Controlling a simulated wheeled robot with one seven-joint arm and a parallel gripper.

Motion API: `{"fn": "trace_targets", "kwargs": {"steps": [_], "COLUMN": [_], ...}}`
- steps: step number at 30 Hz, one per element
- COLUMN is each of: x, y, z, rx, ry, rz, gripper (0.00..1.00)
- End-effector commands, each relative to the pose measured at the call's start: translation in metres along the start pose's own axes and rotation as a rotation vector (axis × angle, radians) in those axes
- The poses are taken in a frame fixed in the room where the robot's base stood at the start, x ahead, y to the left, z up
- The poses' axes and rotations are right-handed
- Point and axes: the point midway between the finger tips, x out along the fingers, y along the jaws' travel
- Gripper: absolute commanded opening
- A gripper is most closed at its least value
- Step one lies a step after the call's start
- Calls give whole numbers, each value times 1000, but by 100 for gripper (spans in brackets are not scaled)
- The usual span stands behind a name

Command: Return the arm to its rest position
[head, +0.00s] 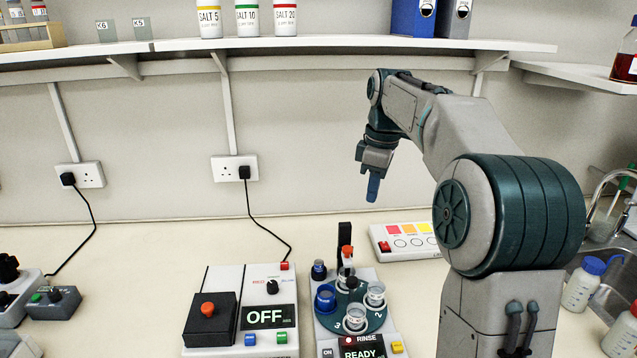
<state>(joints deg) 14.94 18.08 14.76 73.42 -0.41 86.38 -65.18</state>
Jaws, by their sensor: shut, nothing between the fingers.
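My gripper (373,188) shows in the head view, at the end of my raised arm. Its fingers are together, point down and hold nothing. It hangs in the air in front of the wall, above the back of the bench, apart from everything. My arm rises from the right and bends down at the wrist.
A device reading OFF (225,338) and a rinse station reading READY (334,352) with several vessels stand on the bench (140,270). Behind is a white indicator box (404,252). A shelf (330,46) with jars runs overhead. A sink and bottles (583,284) are at right.

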Motion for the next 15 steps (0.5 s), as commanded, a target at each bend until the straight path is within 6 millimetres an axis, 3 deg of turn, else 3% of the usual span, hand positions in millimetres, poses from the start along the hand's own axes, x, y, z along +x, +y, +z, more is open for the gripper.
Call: {"fn": "trace_targets", "kwargs": {"steps": [8,15], "x": [11,40], "y": [-83,-157], "z": [17,51], "rx": [315,621], "ry": [-20,19], "rz": [89,156], "gripper": [0,0]}}
